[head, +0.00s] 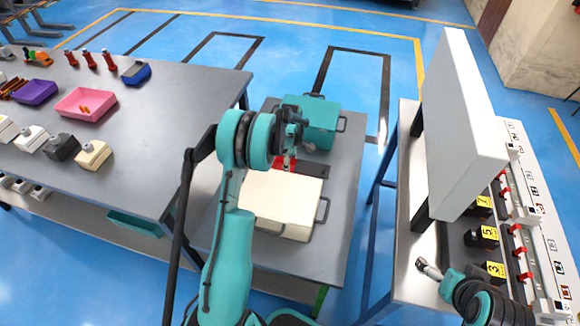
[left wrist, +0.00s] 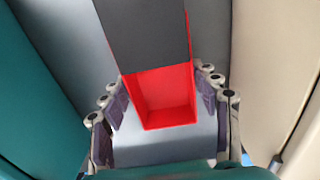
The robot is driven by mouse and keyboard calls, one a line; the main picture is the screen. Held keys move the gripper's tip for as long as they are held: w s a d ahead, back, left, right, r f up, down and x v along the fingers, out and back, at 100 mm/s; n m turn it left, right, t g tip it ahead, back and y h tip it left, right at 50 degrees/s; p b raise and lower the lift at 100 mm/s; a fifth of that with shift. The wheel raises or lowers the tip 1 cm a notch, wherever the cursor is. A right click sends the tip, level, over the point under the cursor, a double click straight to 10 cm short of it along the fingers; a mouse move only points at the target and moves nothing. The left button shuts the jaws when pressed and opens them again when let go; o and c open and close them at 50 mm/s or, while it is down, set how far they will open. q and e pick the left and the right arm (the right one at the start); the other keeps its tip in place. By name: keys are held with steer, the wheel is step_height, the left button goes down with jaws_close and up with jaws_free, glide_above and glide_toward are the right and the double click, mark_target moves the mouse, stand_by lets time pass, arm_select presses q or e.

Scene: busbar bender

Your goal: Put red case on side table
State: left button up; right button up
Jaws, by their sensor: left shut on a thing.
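The red case (head: 285,163) is mostly hidden behind my left gripper in the head view. It is between the teal box and the cream box, over the small grey side table (head: 348,195). In the left wrist view, the case (left wrist: 163,97) shows a red open pocket and a dark grey panel with red edges. My left gripper (head: 290,158) is shut on the case, with fingers on both sides of the pocket. I cannot tell whether the case touches the table. My right gripper (head: 430,268) is at the lower right, away from the case; its opening is unclear.
The teal box (head: 318,122) and cream box (head: 275,205) stand close on either side of the case. The large workbench (head: 170,110) at left holds bins and tools. At right, a bench carries a tall grey panel (head: 455,120) and numbered yellow tags.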

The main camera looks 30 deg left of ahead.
arm_select(q)
steer(key=o, duration=1.3)
steer(key=shift+f, duration=0.1)
steer(key=shift+c, duration=0.2)
